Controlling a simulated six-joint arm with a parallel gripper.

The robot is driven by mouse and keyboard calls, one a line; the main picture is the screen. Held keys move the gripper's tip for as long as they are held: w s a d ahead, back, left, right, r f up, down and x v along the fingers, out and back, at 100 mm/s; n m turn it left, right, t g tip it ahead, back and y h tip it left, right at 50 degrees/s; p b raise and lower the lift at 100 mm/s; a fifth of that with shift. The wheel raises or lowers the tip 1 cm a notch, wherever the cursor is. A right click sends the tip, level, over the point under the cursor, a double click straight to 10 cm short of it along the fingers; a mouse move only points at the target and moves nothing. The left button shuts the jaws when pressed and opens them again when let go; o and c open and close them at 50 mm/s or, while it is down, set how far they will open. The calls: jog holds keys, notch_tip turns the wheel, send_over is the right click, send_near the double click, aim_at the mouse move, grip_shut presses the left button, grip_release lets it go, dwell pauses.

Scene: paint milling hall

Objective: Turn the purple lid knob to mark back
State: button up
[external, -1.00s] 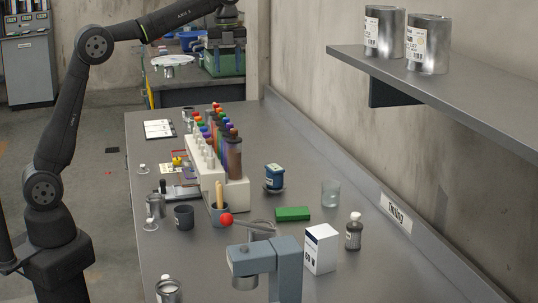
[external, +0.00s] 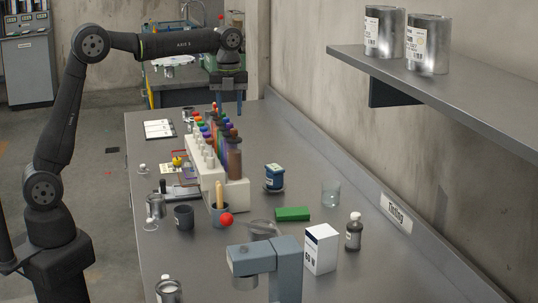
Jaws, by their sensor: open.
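A pale rack (external: 237,193) on the bench holds a row of tall coloured dispensers with small knobs on top. A purple dispenser (external: 221,141) stands in this row, close to the brown one at the near end. Its lid knob is too small to make out clearly, and I cannot read its marks or tell which way it points. My gripper (external: 229,108) points down above the far end of the row. Its two fingers are apart with nothing seen between them, and I see no clear contact with any knob.
A stirrer pot (external: 220,213), a dark cup (external: 184,217) and a red ball (external: 227,219) are near the rack's front. A blue jar (external: 274,178), green block (external: 292,214) and white box (external: 321,249) stand to its right. A shelf (external: 440,90) overhangs the right side.

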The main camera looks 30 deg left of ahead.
aim_at(229, 127)
jog(key=shift+f, duration=2)
grip_shut()
jog(key=shift+n, duration=0.4)
